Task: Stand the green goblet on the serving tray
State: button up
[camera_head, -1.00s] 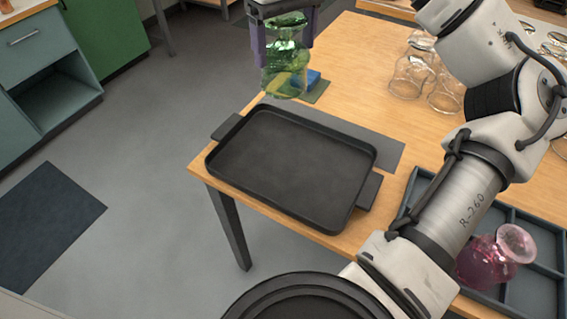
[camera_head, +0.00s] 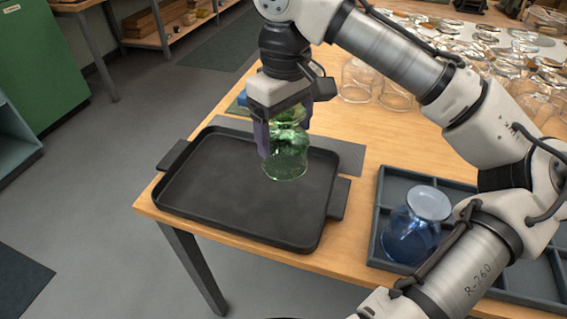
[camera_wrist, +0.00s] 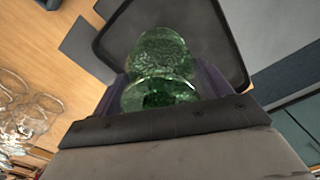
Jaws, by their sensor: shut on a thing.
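The green goblet (camera_head: 286,158) is clear textured glass and looks upright in the head view. My gripper (camera_head: 283,130) is shut on its upper part, with purple fingers at its sides. The goblet's lower end appears over the right part of the dark serving tray (camera_head: 215,185); I cannot tell whether it touches the tray floor. The wrist view shows the goblet (camera_wrist: 158,65) between the fingers, with the tray (camera_wrist: 215,20) behind it. The tray is otherwise empty.
The tray lies near the corner of the wooden table (camera_head: 345,210), by a grey mat (camera_head: 350,155). A compartmented box (camera_head: 395,185) at right holds a blue glass vessel (camera_head: 410,235). Several clear glasses (camera_head: 360,80) stand at the back right.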

notch_tip(320, 180, down, 7)
jog(key=shift+f+b, duration=0.2)
jog(key=shift+b, duration=0.15)
jog(key=shift+f, duration=0.1)
jog(key=o, duration=1.1)
jog(key=shift+o, duration=0.2)
notch_tip(320, 180, up, 12)
jog(key=shift+r+p, duration=0.1)
jog(key=shift+p, duration=0.6)
